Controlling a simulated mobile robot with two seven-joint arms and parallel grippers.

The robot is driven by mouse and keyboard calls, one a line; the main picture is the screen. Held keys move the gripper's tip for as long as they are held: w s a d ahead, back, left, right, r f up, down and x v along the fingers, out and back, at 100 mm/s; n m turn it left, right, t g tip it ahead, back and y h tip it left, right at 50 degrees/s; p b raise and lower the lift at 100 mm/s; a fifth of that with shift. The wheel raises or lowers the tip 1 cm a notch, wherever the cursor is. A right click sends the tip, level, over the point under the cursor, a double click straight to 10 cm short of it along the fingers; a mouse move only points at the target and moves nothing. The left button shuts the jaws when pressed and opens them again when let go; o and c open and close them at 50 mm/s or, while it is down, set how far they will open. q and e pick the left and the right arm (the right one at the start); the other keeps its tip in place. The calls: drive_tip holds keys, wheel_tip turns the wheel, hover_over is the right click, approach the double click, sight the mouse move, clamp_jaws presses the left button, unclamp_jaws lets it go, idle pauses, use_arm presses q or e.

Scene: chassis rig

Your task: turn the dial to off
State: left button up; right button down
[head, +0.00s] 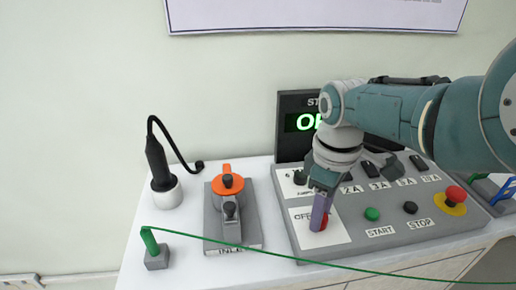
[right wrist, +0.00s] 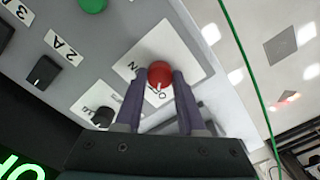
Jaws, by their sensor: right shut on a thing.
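The red dial (head: 325,223) sits on a white label plate (head: 305,233) at the front left of the grey control panel. My right gripper (head: 320,212) points down at it, and its purple fingers hide most of it. In the right wrist view the red dial (right wrist: 160,73) is between the two fingertips of my right gripper (right wrist: 160,78), which is shut on it. A pale mark shows on the dial's lower side there, and the label letters are partly covered. My left gripper is out of view.
The panel also has a green START button (head: 372,214), a black STOP button (head: 410,207), a red emergency button (head: 455,195) and black switches. Left stand an orange-handled inlet valve (head: 227,180) and a black probe (head: 157,163). A green cable (head: 250,249) crosses in front.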

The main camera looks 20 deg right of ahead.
drive_tip(key=c, duration=0.5)
unclamp_jaws()
wheel_tip(320, 180, up, 10)
drive_tip(key=p, duration=0.6)
drive_tip(key=shift+p, duration=0.4)
drive_tip(key=shift+f, duration=0.1)
